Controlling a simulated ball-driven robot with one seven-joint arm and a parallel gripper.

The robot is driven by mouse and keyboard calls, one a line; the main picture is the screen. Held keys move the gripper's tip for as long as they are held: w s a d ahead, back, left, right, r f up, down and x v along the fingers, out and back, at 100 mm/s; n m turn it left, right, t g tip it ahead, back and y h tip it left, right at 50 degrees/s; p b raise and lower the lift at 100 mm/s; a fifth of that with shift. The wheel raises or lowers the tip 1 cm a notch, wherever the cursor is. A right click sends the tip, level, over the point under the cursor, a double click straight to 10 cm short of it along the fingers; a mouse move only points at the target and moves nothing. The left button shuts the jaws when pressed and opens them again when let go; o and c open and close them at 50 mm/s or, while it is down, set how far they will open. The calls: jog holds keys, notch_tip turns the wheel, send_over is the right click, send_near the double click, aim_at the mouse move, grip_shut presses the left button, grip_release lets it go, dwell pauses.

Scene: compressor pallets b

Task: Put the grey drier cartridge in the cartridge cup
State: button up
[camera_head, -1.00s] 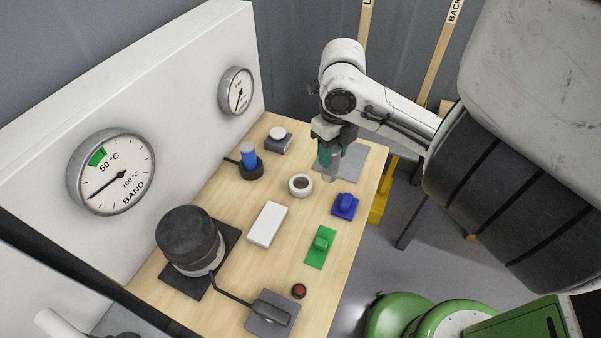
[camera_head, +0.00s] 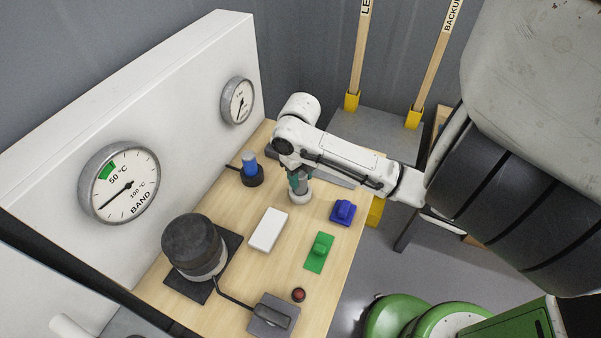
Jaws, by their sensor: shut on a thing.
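My gripper (camera_head: 299,178) is shut on the grey drier cartridge (camera_head: 301,188) and holds it upright. The fingers show teal beside it. The cartridge cup, a small white ring-shaped cup (camera_head: 300,200), stands on the wooden bench directly below the gripper. The cartridge's lower end lines up with the cup's opening. I cannot tell how deep it sits in the cup, as the gripper and cartridge cover most of the opening.
A blue cylinder in a black holder (camera_head: 253,180) stands close left. A blue block (camera_head: 343,211), a green block (camera_head: 319,253) and a white box (camera_head: 268,230) lie nearer. A dark-topped drum (camera_head: 194,246) and a red button (camera_head: 298,295) are farther toward the front.

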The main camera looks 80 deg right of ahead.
jog(key=shift+f, duration=0.1)
jog(key=shift+f+b, duration=0.15)
jog(key=shift+b, duration=0.15)
jog(key=o, duration=1.1)
jog(key=shift+r, duration=0.25)
notch_tip(320, 180, up, 12)
